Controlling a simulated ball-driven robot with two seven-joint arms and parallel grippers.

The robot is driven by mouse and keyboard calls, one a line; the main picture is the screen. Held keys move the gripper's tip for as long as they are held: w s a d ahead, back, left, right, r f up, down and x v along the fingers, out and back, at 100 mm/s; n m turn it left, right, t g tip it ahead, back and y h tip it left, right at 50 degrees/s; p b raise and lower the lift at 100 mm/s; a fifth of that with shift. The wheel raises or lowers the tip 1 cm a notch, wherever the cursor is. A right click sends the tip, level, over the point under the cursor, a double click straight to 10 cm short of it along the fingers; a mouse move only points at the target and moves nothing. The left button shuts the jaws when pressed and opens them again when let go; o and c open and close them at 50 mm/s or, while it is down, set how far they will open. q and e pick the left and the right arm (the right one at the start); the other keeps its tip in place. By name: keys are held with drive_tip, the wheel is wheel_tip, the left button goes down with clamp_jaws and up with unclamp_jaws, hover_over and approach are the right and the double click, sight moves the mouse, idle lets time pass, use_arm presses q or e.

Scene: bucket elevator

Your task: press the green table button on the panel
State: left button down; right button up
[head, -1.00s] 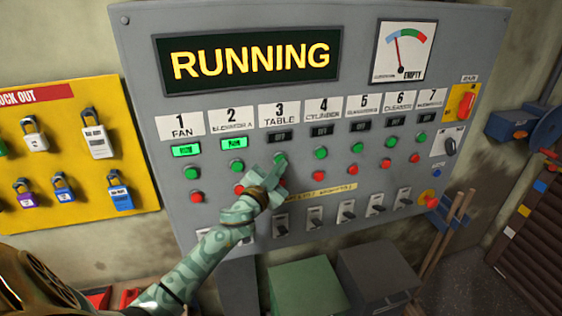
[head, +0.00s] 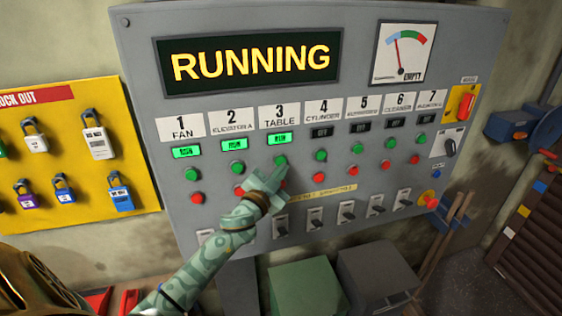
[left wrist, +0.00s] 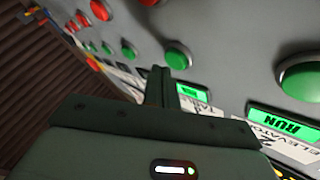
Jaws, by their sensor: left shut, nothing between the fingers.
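The grey panel (head: 230,95) fills the middle of the head view. The green table button (head: 281,161) sits in column 3, under a lit green RUN display (head: 280,138). The button also shows in the left wrist view (left wrist: 178,56), just beyond the fingertips. My left gripper (head: 277,176) is shut and empty, its fingertips just below the button and appearing apart from it. It partly hides the red button of column 3. My right gripper is not in view.
Fan and elevator displays are also lit green; columns 4 to 7 are dark. The big display (head: 250,60) reads RUNNING. A yellow lockout board (head: 75,190) with padlocks hangs at the left. Green and grey boxes (head: 305,285) stand below the panel.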

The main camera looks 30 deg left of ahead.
use_arm(q)
drive_tip(key=shift+s+d, duration=0.1)
drive_tip(key=shift+d, duration=0.05)
drive_tip(key=shift+s+d+p, duration=0.5)
drive_tip(key=shift+s+d, duration=1.15)
drive_tip(key=shift+d, duration=0.25)
wheel_tip(320, 180, down, 21)
drive_tip(key=s+g+b, duration=0.2)
drive_tip(key=g, duration=0.3)
drive_tip(key=s+d+f+n+g+b, duration=0.1)
drive_tip(key=s+f+g, duration=0.1)
drive_tip(key=s+f, duration=0.6)
drive_tip(key=s+d+f+n+g+b, duration=0.1)
drive_tip(key=s+f+g, duration=0.25)
drive_tip(key=f, duration=0.85)
drive_tip(key=s+d+f+g+b, duration=0.1)
drive_tip(key=s+f+g+b, duration=0.1)
drive_tip(key=s+f, duration=0.6)
drive_tip(key=s+d+f+g+h+b, duration=0.1)
drive_tip(key=s+f, duration=0.7)
drive_tip(key=s, duration=0.8)
drive_tip(key=s+d+f+g+b, duration=0.3)
drive_tip(key=s+f+g+b, duration=0.2)
drive_tip(key=s, duration=0.7)
wheel_tip(320, 180, down, 3)
drive_tip(key=shift+s+d+r+n, duration=0.15)
drive_tip(key=shift+d+n, duration=0.1)
drive_tip(key=shift+n, duration=0.15)
